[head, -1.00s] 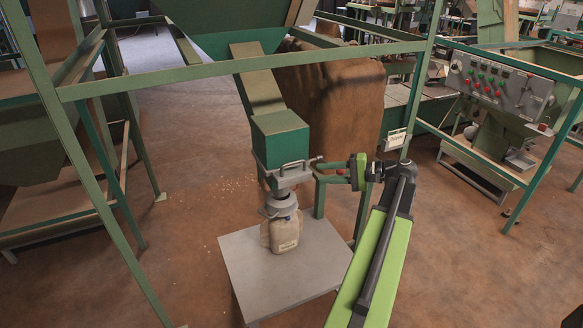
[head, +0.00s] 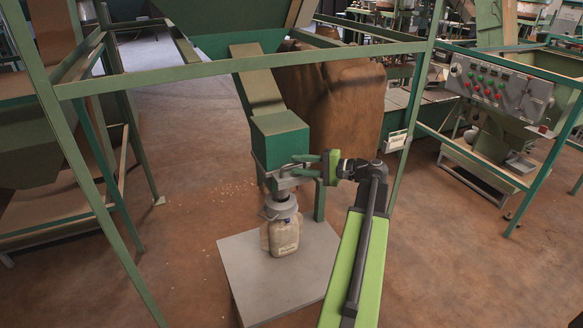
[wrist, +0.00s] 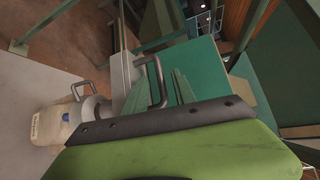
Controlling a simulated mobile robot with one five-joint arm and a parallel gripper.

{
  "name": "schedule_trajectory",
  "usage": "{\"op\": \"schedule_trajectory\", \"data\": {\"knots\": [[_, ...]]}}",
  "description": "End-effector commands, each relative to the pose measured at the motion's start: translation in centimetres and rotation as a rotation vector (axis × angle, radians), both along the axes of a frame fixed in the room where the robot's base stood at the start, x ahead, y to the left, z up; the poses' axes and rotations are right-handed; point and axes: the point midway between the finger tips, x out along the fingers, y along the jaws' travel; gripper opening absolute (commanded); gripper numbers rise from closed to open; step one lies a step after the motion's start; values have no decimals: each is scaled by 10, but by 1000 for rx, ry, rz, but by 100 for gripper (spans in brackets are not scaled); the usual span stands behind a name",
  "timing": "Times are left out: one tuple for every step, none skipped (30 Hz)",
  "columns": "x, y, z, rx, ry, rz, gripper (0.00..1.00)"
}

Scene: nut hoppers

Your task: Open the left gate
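The left gate is a grey metal slide (head: 283,184) under the green spout box (head: 280,142) of the hopper. Its bar handle (wrist: 160,84) shows in the wrist view as a dark loop standing out from the grey plate. My gripper (head: 302,165) is at the right side of the spout, at the handle's height. Its green fingers are spread apart. In the wrist view the handle appears between the fingers (wrist: 160,92), but contact cannot be told. The fingers partly hide the handle in the head view.
A green frame bar (head: 240,68) crosses in front of the hopper. A control panel (head: 500,85) stands at the right. Open floor lies between.

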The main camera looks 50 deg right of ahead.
Motion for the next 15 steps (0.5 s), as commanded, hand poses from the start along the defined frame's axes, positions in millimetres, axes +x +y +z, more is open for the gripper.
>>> {"op": "schedule_trajectory", "data": {"knots": [[8,4,-2,0,1,3,32],[12,6,-3,0,1,2,32],[17,8,-3,0,0,2,32],[20,9,-3,0,0,2,32],[22,10,-4,0,0,2,32],[24,11,-4,0,0,1,32],[26,11,-4,0,0,1,32],[27,12,-4,0,0,1,32],[27,12,-4,0,0,1,32],[28,12,-4,0,0,1,32],[28,12,-4,0,0,1,32],[28,12,-4,0,0,1,32],[28,12,-4,0,0,1,32],[28,12,-4,0,0,1,32],[28,12,-4,0,0,1,32]]}}
